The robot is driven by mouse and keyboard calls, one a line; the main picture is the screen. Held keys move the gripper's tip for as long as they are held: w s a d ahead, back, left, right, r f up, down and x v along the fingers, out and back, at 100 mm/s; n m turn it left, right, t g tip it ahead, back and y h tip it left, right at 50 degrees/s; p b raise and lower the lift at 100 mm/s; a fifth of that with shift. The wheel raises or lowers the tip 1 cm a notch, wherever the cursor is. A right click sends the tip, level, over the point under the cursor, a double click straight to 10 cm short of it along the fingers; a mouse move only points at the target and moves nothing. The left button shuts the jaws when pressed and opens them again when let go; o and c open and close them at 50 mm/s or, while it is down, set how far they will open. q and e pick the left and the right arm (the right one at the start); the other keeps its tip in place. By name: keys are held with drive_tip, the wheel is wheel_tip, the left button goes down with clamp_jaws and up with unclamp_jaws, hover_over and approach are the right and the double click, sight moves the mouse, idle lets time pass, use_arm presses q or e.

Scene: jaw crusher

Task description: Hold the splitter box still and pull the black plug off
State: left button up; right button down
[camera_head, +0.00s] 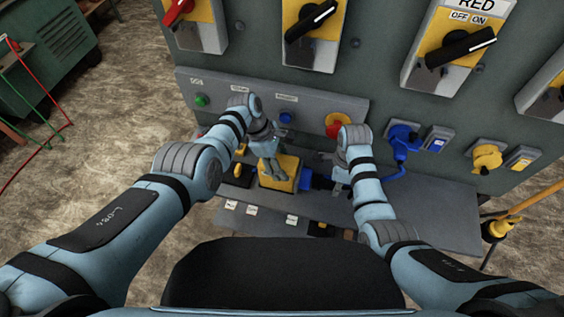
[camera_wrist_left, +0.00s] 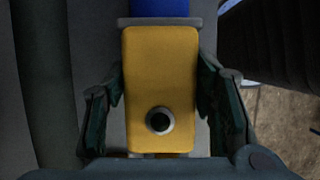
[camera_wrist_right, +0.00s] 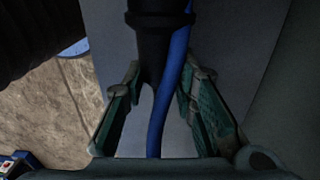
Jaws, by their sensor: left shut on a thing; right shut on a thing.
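The yellow splitter box (camera_head: 279,177) sits on the grey shelf below the button panel. My left gripper (camera_head: 271,165) comes down onto it. In the left wrist view the box (camera_wrist_left: 160,90) lies between the two fingers, a round dark socket near its lower end and a blue connector (camera_wrist_left: 160,8) at its upper end. In the right wrist view the black plug (camera_wrist_right: 153,45) tapers down between the fingers of my right gripper (camera_wrist_right: 160,75), which is shut on it. A blue cable (camera_wrist_right: 158,125) runs past the plug. In the head view my right arm mostly hides the plug.
The grey panel (camera_head: 225,97) with a green button, a blue button and a red stop knob (camera_head: 334,127) rises behind the shelf (camera_head: 430,205). A blue plug with cable (camera_head: 403,140) and a yellow socket (camera_head: 487,157) are to the right. The shelf's right part looks clear.

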use_arm(q)
drive_tip(key=shift+d, duration=0.1)
use_arm(e)
drive_tip(key=shift+s+d, duration=0.2)
drive_tip(key=shift+d, duration=0.65)
use_arm(q)
drive_tip(key=o, duration=1.8)
drive_tip(key=shift+s, duration=0.1)
drive_tip(key=shift+r, duration=0.1)
